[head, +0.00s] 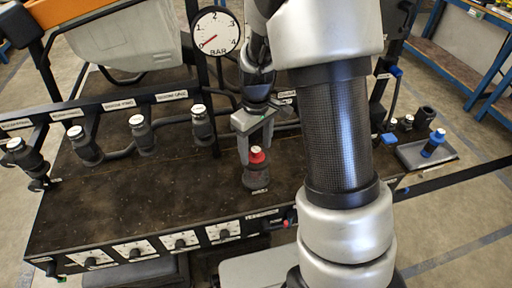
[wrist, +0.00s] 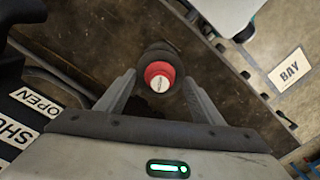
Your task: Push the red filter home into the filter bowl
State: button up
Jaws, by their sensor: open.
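The red filter (head: 257,156) stands upright in the dark filter bowl (head: 256,177) on the bench. Its red top shows above the bowl rim; how deep it sits I cannot tell. In the wrist view the red filter (wrist: 160,76) has a pale marked cap, and the dark bowl (wrist: 158,51) shows just behind it. My gripper (head: 256,150) is open above and around the filter top. In the wrist view its two fingers (wrist: 160,85) stand on either side of the red filter, with gaps showing, and hold nothing.
A pressure gauge (head: 215,32) stands behind, its needle low. Several nozzle bodies (head: 142,132) line the boom at left. Dials (head: 180,241) line the bench's front edge. Bare bench lies left of the bowl.

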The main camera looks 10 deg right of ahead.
notch_tip(320, 180, up, 17)
jog(key=p, duration=0.3)
jog(key=shift+p, duration=0.4)
jog(key=s+r+m+t+p, duration=0.1)
jog(key=s+r+m+t, duration=0.2)
jog(key=s+r, duration=0.45)
jog(key=s+r+m+t, duration=0.3)
jog(key=s+r, duration=0.1)
jog(key=s, duration=0.7)
notch_tip(320, 180, up, 16)
jog(key=p, duration=1.6)
jog(key=shift+f, duration=0.2)
